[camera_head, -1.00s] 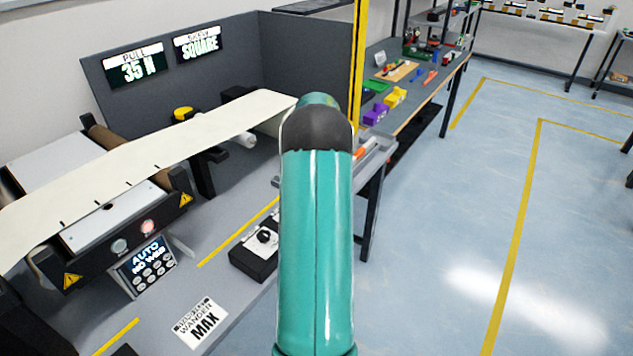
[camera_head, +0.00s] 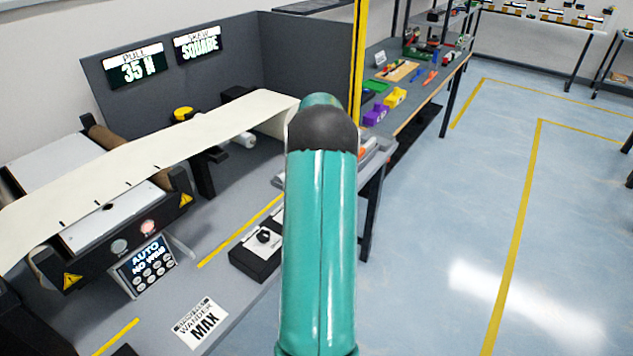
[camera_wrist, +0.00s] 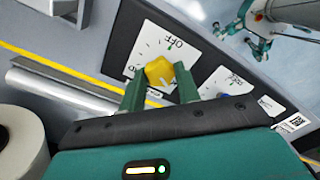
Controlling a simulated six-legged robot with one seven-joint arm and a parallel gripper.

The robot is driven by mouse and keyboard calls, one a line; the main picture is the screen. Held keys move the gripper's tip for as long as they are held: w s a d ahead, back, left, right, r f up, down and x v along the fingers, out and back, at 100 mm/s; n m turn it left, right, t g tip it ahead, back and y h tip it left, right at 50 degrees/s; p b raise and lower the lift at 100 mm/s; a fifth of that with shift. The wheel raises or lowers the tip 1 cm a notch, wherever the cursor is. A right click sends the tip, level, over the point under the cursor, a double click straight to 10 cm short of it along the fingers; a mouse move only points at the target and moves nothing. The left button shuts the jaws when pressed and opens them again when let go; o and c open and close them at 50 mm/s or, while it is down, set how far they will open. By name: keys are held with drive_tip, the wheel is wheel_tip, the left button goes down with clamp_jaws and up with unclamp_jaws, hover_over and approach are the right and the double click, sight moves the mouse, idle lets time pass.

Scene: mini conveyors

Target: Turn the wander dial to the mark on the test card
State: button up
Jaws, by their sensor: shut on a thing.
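The test card (camera_head: 201,323) lies flat on the grey bench in the head view and reads "WANDER MAX", with a smaller line above too fine to read. In the wrist view a yellow knob (camera_wrist: 159,70) sits on a white dial plate (camera_wrist: 160,45) with tick marks and "OFF". The plate's name is not readable, so I cannot confirm it is the wander dial. My gripper (camera_wrist: 160,82) is shut on the yellow knob, one green finger on each side. In the head view my arm hides my gripper and this knob.
A blue knob (camera_wrist: 225,96) on another white plate is close to the right finger. A black knob (camera_head: 264,236) shows left of my arm. The web (camera_head: 130,170) runs over the rollers at left. The control panel (camera_head: 148,268) reads "AUTO, NO WEB".

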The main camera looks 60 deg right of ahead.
drive_tip(key=o, duration=1)
drive_tip(key=shift+c, duration=0.2)
wheel_tip(320, 180, up, 14)
drive_tip(key=shift+f, duration=0.1)
